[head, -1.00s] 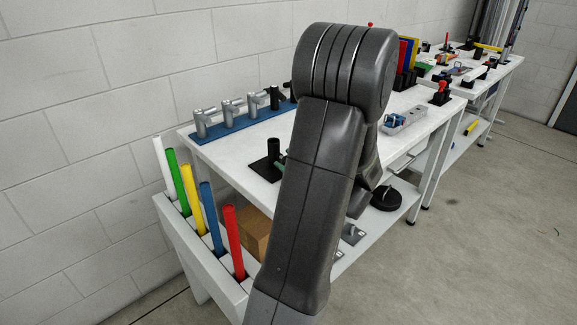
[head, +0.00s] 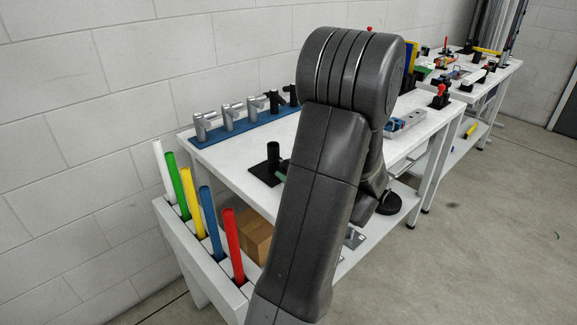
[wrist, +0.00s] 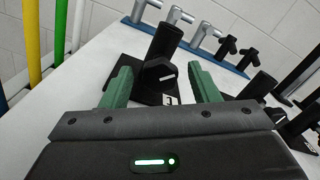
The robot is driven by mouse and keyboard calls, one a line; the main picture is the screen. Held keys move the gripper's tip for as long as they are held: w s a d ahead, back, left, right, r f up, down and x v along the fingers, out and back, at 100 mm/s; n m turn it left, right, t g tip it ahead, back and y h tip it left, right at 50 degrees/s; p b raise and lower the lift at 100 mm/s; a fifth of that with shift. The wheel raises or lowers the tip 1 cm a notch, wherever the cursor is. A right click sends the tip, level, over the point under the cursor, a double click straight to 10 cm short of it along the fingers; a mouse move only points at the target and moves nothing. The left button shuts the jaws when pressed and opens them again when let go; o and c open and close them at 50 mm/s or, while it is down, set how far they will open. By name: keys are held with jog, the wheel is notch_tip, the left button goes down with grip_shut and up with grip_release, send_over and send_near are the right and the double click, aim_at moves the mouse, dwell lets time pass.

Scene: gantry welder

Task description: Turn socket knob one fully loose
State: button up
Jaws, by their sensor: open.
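A black upright socket tube (wrist: 165,42) stands on a black base plate (wrist: 138,84) on the white table. Its black side knob (wrist: 159,72) has a white mark and faces my gripper. A small white label, hard to read, lies on the plate. In the wrist view my gripper (wrist: 160,70) is open, with its green fingers to the left and right of the knob and a gap on both sides. In the head view the socket tube (head: 273,153) shows left of my arm, with a bit of green finger beside it. My arm hides most of the gripper and the knob there.
A blue rail (head: 245,133) with several grey and black fittings stands at the table's back. Coloured tubes (head: 233,245) stand in a white rack (head: 178,225) at the left end. Other black fixtures (wrist: 265,83) are close right of my gripper. Bare table lies left of the socket.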

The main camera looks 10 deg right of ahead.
jog(key=v, duration=1.2)
jog(key=shift+s, duration=0.1)
jog(key=shift+c, duration=0.4)
